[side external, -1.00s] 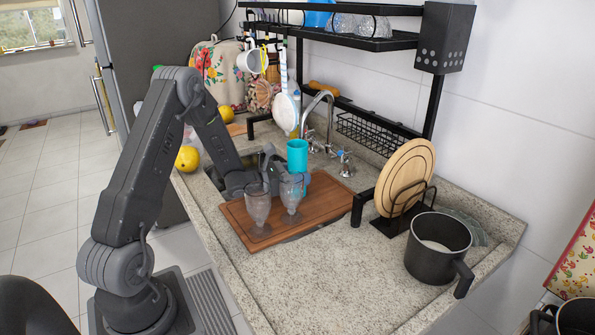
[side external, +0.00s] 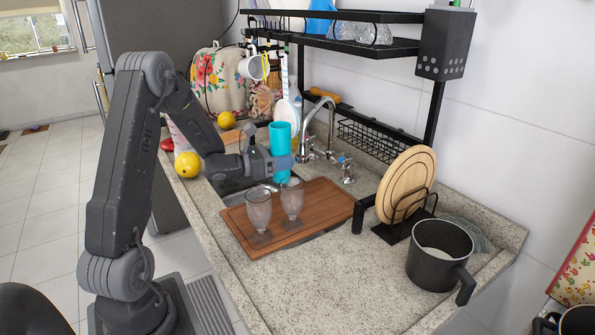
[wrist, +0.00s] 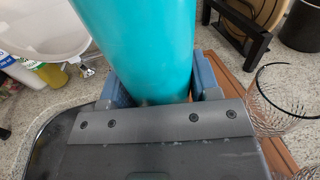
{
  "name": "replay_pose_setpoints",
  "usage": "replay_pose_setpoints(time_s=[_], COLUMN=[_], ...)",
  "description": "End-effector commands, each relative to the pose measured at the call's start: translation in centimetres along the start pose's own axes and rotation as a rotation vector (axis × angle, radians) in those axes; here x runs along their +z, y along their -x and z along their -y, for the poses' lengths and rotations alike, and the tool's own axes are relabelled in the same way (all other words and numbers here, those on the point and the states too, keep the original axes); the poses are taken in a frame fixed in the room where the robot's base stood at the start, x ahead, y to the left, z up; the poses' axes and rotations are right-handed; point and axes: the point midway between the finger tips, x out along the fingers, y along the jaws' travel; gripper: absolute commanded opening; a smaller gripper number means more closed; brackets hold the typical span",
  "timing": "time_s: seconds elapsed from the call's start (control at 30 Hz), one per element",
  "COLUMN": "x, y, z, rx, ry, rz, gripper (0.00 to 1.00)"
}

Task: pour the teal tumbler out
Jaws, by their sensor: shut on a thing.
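The teal tumbler (side external: 280,148) stands upright in my gripper (side external: 283,162), raised above the sink area behind the wooden board. In the wrist view the tumbler (wrist: 142,45) fills the top middle, with the blue finger pads of my gripper (wrist: 160,88) on both its sides. My gripper is shut on it. The inside of the tumbler is hidden in both views.
Two clear goblets (side external: 259,208) (side external: 292,200) stand on the wooden board (side external: 325,205), close in front of the tumbler. The faucet (side external: 330,125) rises behind it. A round wooden board (side external: 405,185) in a holder and a dark pot (side external: 438,250) stand right. The front counter is clear.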

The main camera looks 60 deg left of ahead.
Motion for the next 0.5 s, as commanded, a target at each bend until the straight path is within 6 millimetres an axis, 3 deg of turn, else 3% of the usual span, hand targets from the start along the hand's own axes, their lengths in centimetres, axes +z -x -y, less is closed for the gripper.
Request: replay_pose_setpoints(time_s=[0.1, 0.3, 0.4, 0.5], x=[1.7, 3.5, 3.5, 2.3], y=[2.5, 5.1, 6.1, 7.5], z=[-1.1, -2.4, -2.5, -1.8], rx=[0.004, 0.002, 0.002, 0.001], ry=[-0.003, -0.001, 0.002, 0.005], rz=[0.002, 0.002, 0.0, -0.003], gripper=[0.32, 0.32, 0.32, 0.32])
